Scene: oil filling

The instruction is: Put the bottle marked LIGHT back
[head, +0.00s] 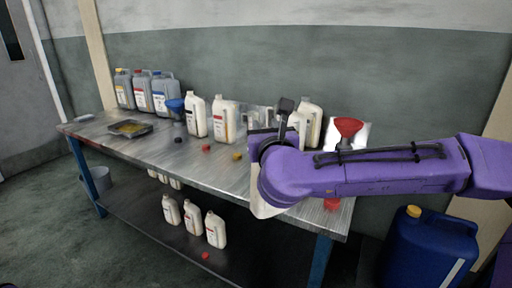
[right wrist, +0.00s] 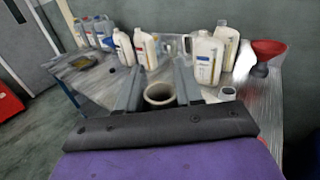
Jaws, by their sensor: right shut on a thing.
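My right gripper (head: 268,145) is over the right part of the metal table, mostly hidden behind my purple forearm. In the right wrist view its two grey fingers (right wrist: 158,78) are shut on a pale bottle, whose round open mouth (right wrist: 160,94) shows between them. In the head view a strip of this white bottle (head: 262,203) shows below the wrist; its label is hidden. More white bottles stand on the table: two at the middle back (head: 195,117) (head: 225,119), others behind my gripper (head: 309,122). The word LIGHT cannot be read on any label. My left gripper is not in view.
A red funnel (head: 347,128) stands right of the bottles. Grey jugs (head: 143,90), a blue funnel (head: 175,107) and a tray (head: 130,128) are at the left. Loose caps (head: 206,148) lie mid-table. White bottles (head: 192,216) stand on the lower shelf. A blue canister (head: 425,255) stands at right.

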